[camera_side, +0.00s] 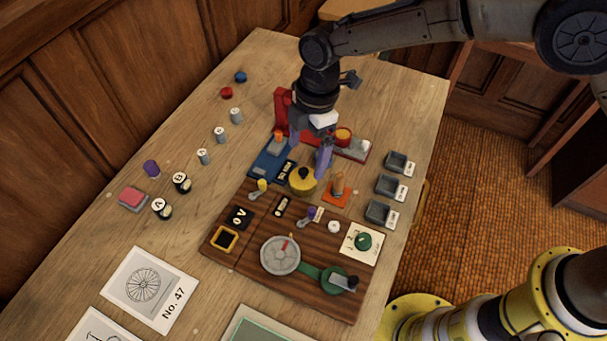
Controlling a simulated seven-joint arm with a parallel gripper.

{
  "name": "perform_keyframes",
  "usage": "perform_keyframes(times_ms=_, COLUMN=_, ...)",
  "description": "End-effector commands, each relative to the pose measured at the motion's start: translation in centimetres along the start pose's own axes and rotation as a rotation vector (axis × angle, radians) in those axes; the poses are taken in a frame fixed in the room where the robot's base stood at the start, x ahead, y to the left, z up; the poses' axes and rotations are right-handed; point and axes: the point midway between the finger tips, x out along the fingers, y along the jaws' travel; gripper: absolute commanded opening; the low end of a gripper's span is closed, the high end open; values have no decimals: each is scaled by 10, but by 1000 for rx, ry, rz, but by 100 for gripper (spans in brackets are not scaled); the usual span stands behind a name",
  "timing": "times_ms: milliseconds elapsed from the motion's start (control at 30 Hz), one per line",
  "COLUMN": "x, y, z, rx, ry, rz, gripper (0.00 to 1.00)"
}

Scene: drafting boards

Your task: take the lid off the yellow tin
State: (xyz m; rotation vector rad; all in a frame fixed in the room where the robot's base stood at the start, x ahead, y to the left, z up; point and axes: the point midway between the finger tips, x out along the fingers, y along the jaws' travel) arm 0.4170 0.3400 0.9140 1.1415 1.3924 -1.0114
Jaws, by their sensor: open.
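The yellow tin (303,185) stands near the middle of the table, at the back edge of the dark wooden board. Its lid (303,173) is on top and carries a dark knob. My gripper (309,164) points down just above and behind the tin, with its two purple-blue fingers apart. The right finger comes down close to the tin's right side; I cannot tell whether it touches. Nothing shows between the fingers except the area around the lid.
A blue plate (265,167) lies left of the tin and an orange base with a peg (337,190) right of it. A red frame (281,110) stands behind. The dark board (250,262) carries levers and a dial. Grey trays (385,185) line the right.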

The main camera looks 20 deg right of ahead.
Motion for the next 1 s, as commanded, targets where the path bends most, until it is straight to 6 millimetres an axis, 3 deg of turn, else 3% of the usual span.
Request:
perform_keyframes(times_ms=400, x=47, y=-3, z=-1, rx=1, ry=-1, rz=-1, gripper=100)
perform_keyframes(times_ms=733, x=54, y=-3, z=-1, rx=1, ry=0, rz=0, gripper=100)
perform_keyframes(times_ms=1000, x=54, y=-3, z=-1, rx=1, ry=0, rz=0, gripper=53)
